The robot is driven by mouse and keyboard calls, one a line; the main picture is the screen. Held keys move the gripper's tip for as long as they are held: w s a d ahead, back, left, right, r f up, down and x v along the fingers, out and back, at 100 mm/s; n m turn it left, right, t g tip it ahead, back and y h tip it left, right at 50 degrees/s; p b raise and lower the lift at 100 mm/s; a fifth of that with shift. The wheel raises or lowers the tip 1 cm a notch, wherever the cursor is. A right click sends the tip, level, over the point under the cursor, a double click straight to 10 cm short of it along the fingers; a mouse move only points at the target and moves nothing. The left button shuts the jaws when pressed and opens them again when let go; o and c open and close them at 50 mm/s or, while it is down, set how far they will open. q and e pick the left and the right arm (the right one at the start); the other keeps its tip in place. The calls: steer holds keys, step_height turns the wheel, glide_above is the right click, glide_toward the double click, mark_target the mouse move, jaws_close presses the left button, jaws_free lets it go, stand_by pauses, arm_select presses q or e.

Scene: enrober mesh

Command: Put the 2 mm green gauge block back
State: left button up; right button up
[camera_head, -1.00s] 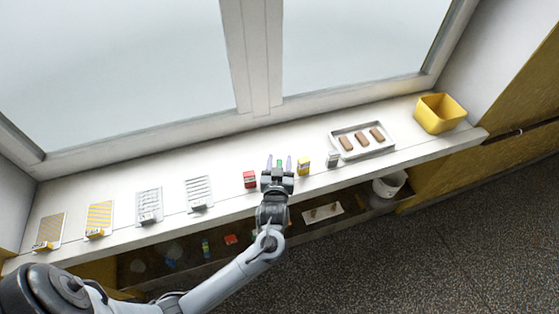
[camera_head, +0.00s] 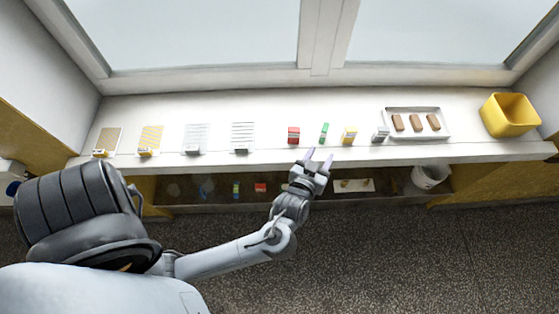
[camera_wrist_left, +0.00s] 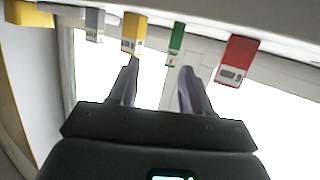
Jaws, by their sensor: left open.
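The green gauge block (camera_head: 324,132) stands on the white sill (camera_head: 270,166) between a red block (camera_head: 293,135) and a yellow block (camera_head: 349,135). In the left wrist view the green block (camera_wrist_left: 175,44) is beyond the fingertips, between the yellow block (camera_wrist_left: 133,33) and the red block (camera_wrist_left: 236,60). My left gripper (camera_head: 319,156) is open and empty, in front of the green block and apart from it. It also shows in the left wrist view (camera_wrist_left: 160,72). My right gripper is not in view.
A grey block (camera_head: 380,134) stands right of the yellow one. A white tray (camera_head: 446,135) with brown bars and a yellow bin (camera_head: 509,115) are further right. A lower shelf holds small items and a white bucket (camera_head: 428,176).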

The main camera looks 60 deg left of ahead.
arm_select(q)
steer(key=s+d+f+m+g+h, duration=0.2)
steer(key=s+m+g+h, duration=0.1)
steer(key=s, duration=0.6)
steer(key=s+d+f+m+g+h, duration=0.2)
steer(key=s+f+m+g+h, duration=0.1)
steer(key=s, duration=0.6)
steer(key=m+g+h, duration=0.1)
steer(key=m+g, duration=0.1)
steer(key=g, duration=0.1)
steer(key=shift+s+d+g, duration=0.2)
steer(key=shift+s+g, duration=0.05)
steer(key=shift+g, duration=0.05)
steer(key=shift+r, duration=0.15)
step_height(320, 180, up, 32)
steer(key=p, duration=3.2)
